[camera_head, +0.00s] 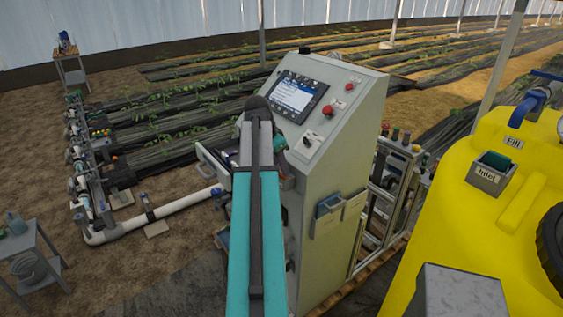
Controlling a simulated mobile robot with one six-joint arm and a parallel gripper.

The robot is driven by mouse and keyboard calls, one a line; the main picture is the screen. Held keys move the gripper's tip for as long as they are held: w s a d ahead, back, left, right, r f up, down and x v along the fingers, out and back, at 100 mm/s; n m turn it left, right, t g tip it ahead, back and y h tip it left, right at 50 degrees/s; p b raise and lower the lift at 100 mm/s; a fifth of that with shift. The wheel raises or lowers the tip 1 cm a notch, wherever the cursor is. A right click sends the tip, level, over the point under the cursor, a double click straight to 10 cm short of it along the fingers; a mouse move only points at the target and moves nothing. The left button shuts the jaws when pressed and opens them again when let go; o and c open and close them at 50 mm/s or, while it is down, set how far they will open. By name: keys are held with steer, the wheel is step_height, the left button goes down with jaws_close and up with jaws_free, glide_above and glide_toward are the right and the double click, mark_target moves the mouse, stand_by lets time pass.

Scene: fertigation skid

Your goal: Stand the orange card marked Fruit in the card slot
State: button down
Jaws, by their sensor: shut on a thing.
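I cannot make out an orange card marked Fruit in the camera_head view. No card slot can be told for certain either. My teal and grey arm rises up the middle and covers the front of the grey control cabinet (335,150). My gripper is hidden behind the arm, so its jaws and anything in them do not show. A small teal part of my arm shows just right of the arm's upper end. Two pocket-like holders sit on the cabinet's side, one with a blue item (328,204) in it.
The cabinet has a screen (297,95) and a red button (327,110). A yellow tank (475,220) stands at the right, with a small box marked Inlet (485,179). White pipes (165,208) run along the left. A grey cart (32,255) stands at the lower left.

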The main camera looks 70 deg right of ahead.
steer(key=shift+f, duration=0.55)
steer(key=c, duration=1.2)
jaws_free()
steer(key=shift+o, duration=0.2)
steer(key=shift+r+b, duration=0.15)
steer(key=shift+b, duration=0.2)
steer(key=b+v, duration=0.4)
steer(key=v, duration=0.9)
steer(key=shift+r+b, duration=0.25)
steer(key=shift+b, duration=0.1)
